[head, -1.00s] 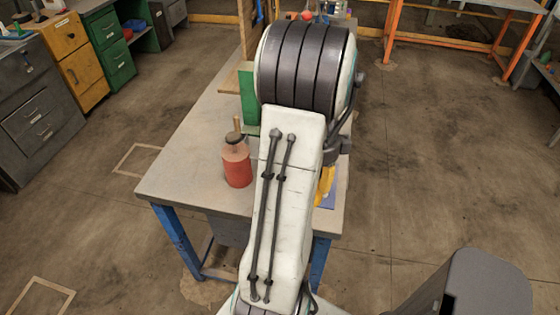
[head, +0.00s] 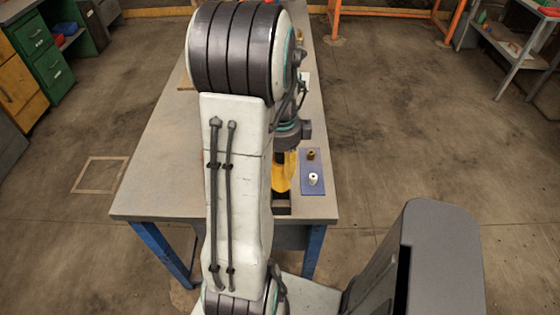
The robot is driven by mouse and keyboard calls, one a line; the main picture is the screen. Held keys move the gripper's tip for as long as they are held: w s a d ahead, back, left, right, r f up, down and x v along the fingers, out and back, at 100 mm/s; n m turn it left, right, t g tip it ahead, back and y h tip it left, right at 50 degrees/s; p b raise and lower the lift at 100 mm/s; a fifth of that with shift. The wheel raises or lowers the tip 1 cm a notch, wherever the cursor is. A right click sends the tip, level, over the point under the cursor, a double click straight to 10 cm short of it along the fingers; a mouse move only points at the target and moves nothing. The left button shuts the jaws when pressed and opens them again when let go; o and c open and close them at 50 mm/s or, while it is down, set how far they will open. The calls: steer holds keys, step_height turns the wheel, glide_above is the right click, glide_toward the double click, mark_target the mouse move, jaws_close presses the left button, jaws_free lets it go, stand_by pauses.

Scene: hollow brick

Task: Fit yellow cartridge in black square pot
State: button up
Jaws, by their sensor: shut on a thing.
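My gripper (head: 282,188) is seen from behind and above, hanging fingers down over the near right part of the bench, partly behind my arm. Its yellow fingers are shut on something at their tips. This fits the yellow cartridge, but it is too small and too close in colour to tell apart from the fingers. The black square pot (head: 282,209) stands on the bench near its front edge, just below the fingertips. Whether the held piece touches the pot or is inside its opening cannot be told.
A blue mat (head: 313,191) lies right of the gripper, with a small white piece (head: 313,180) and a small brass-coloured piece (head: 311,155) on it. The bench (head: 160,190) is clear at its left front. My arm hides the middle.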

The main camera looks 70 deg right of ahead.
steer(key=shift+f+b, duration=1.45)
steer(key=shift+f, duration=0.6)
steer(key=shift+f+b, duration=2.6)
steer(key=shift+f, duration=0.4)
steer(key=o, duration=1.3)
steer(key=shift+c, duration=0.2)
step_height(320, 180, up, 12)
steer(key=shift+r, duration=0.1)
